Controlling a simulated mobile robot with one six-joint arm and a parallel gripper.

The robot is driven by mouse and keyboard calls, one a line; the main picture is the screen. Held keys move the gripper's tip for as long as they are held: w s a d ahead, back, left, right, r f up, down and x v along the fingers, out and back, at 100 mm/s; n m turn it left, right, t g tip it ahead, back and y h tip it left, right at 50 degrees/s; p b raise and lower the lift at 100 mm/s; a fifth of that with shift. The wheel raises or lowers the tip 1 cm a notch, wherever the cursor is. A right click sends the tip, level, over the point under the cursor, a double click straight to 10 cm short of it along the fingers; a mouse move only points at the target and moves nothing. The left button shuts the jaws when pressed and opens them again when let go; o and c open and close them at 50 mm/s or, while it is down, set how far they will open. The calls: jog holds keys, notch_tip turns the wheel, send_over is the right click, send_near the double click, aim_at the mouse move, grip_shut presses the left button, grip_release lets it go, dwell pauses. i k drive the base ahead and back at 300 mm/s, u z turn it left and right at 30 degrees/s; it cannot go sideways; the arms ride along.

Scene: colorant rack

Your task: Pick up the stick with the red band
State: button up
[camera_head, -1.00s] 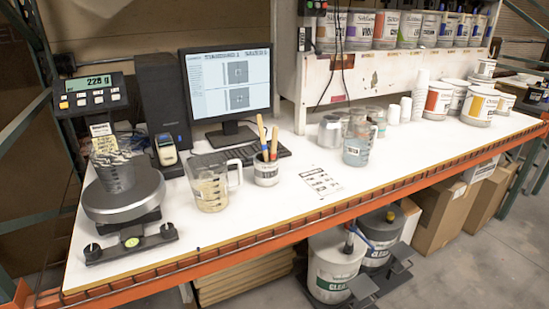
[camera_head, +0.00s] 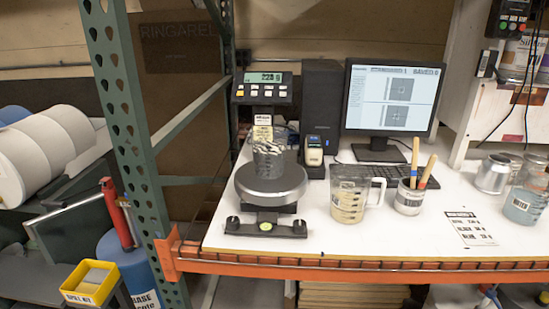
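Two wooden sticks stand in a small white labelled cup (camera_head: 408,201) on the white bench, right of a clear pitcher. The left stick (camera_head: 415,155) is nearly upright and looks to have a dark bluish band just above the cup rim. The right stick (camera_head: 430,167) leans to the right and looks to have a reddish band low down. The bands are small, so their colours are hard to tell for certain. The lower ends of the sticks are hidden in the cup. My gripper is not in view.
The pitcher (camera_head: 349,195) stands close left of the cup; the keyboard (camera_head: 376,173) and monitor (camera_head: 391,100) are behind. A scale (camera_head: 271,186) bears a container (camera_head: 267,160). A paper sheet (camera_head: 470,228) lies right. A green rack post (camera_head: 129,125) rises at left.

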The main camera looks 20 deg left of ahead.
aim_at(431, 160)
jog(key=u, duration=0.15)
jog(key=k, duration=0.75)
jog(key=u, duration=0.6)
jog(key=k, duration=0.6)
jog(key=u, duration=0.4)
jog(key=i, duration=1.3)
jog(key=z, duration=0.5)
